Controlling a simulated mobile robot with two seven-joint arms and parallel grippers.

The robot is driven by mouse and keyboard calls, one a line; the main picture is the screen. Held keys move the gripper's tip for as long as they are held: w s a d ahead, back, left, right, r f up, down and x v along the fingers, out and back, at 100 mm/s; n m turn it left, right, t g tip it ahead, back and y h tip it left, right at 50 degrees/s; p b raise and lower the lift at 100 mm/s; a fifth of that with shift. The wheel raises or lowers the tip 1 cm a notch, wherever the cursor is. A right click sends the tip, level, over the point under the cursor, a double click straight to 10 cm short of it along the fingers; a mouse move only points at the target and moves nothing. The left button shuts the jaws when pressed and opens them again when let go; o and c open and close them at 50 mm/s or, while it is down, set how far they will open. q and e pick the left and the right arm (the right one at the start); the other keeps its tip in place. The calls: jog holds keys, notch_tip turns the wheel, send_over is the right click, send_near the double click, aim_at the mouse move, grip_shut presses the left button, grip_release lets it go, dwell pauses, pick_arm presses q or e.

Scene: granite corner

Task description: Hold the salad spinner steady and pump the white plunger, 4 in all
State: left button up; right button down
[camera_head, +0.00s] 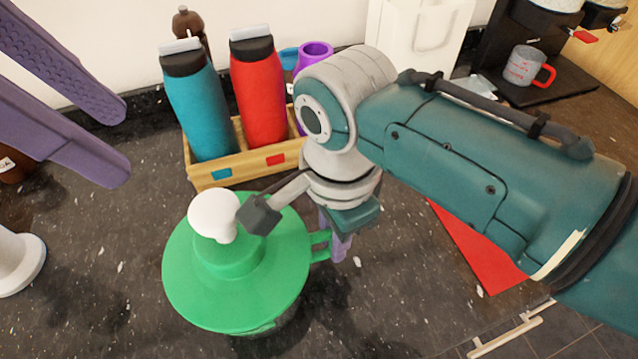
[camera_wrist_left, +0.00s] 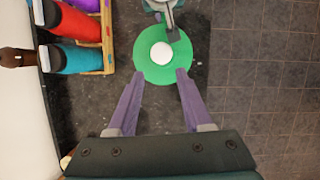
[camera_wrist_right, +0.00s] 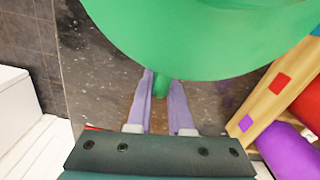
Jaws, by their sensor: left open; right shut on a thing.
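The salad spinner has a wide green lid (camera_head: 190,285) and stands upright on the dark counter. Its white plunger (camera_head: 213,212) stands up from the lid's raised centre; it also shows in the left wrist view (camera_wrist_left: 161,53). A green handle (camera_head: 320,246) sticks out at the spinner's right side. My right gripper (camera_wrist_right: 160,80) is shut on this handle, its purple fingers on either side of it; my wrist hides most of it in the head view. My left gripper (camera_head: 118,142) is open and empty, above and to the left of the spinner, apart from the plunger.
A wooden crate (camera_head: 205,174) with a teal bottle (camera_head: 197,105), a red bottle (camera_head: 258,90) and a purple one (camera_head: 314,50) stands behind the spinner. A red sheet (camera_head: 475,250) lies to the right. A mug (camera_head: 524,66) stands at the back right.

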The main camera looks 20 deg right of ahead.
pick_arm(q)
grip_shut()
dwell(1.6)
